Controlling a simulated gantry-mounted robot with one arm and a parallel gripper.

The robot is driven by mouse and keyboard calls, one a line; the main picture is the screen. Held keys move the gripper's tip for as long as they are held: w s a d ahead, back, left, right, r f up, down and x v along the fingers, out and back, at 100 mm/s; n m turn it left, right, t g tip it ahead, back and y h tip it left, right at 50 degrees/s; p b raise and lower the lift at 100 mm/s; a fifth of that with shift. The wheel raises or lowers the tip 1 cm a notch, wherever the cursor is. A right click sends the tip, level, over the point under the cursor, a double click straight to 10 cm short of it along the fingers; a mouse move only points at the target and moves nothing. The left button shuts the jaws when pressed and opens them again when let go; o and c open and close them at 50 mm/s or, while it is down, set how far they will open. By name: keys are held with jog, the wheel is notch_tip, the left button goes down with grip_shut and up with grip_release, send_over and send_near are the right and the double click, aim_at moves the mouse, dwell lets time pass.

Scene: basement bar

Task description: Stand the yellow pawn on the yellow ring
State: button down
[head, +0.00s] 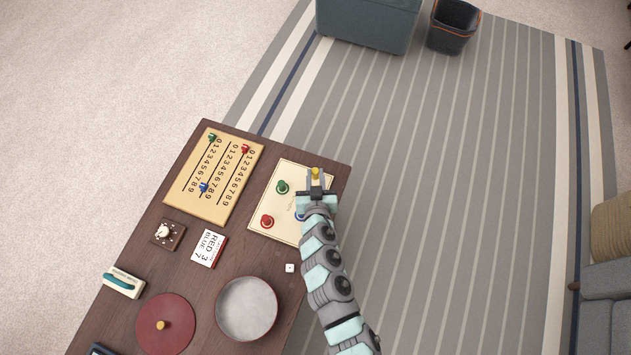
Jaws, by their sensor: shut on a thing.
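The yellow pawn (316,172) is between the fingertips of my gripper (316,182), at the far right corner of the cream board (289,171). My gripper is shut on it. I cannot tell whether the pawn's base touches the board. The yellow ring is not visible; my gripper and arm cover that part of the board. A green pawn (282,187) and a red pawn (267,221) stand on the same board. A blue piece (299,214) shows partly beside my arm.
A number board (214,172) with colored pegs lies left of the cream board. A red and white card (209,248), a white die (290,268), a round grey tray (247,340) and a red lid (166,345) are nearer. The wooden table's (335,177) right edge is close to my gripper.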

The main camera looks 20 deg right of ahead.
aim_at(315, 179)
jog(key=shift+f+b, duration=0.6)
jog(key=shift+f, duration=1)
jog(key=shift+f, duration=0.2)
jog(key=c, duration=1.3)
grip_release()
jog(key=shift+o, duration=0.2)
jog(key=shift+r, duration=0.1)
